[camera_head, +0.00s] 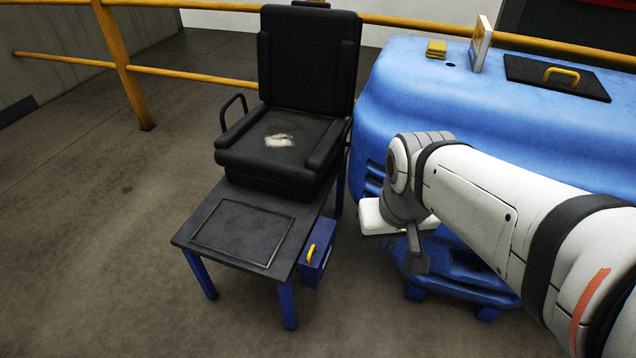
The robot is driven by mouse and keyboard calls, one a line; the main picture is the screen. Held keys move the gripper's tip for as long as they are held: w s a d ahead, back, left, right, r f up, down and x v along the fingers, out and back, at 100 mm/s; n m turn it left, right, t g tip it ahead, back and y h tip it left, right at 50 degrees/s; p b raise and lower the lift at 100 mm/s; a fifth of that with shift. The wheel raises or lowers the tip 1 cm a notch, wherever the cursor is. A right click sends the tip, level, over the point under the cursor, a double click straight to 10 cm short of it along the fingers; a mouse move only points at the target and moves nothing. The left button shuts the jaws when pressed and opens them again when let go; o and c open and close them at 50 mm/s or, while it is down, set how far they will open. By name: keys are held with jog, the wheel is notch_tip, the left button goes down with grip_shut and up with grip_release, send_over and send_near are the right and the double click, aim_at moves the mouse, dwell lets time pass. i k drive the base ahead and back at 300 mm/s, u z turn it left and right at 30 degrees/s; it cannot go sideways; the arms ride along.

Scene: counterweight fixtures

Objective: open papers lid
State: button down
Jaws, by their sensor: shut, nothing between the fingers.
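No lid is labelled as the papers lid, so I cannot tell for certain which part it is. A flat black panel with a yellow handle (562,76) lies on top of the blue machine at the upper right and looks closed. A black padded chair-like box with an upright back panel (308,58) stands on the dark table, with a pale patch on its seat. A small blue box with a yellow handle (316,254) hangs at the table's right side. My gripper (417,258) points down, shut and empty, right of that box and apart from it.
The dark table (182,238) on blue legs has a thin rectangular outline on its front part. The blue machine (400,95) fills the right, with a small yellow block (436,48) and an upright framed panel (482,45) on top. A yellow railing (190,75) runs behind. Floor at left is clear.

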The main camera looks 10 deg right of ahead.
aim_at(319, 237)
jog(key=z, duration=0.05)
jog(key=k, duration=0.85)
jog(key=u, duration=0.75)
jog(key=i, duration=1.45)
jog(key=u, duration=0.1)
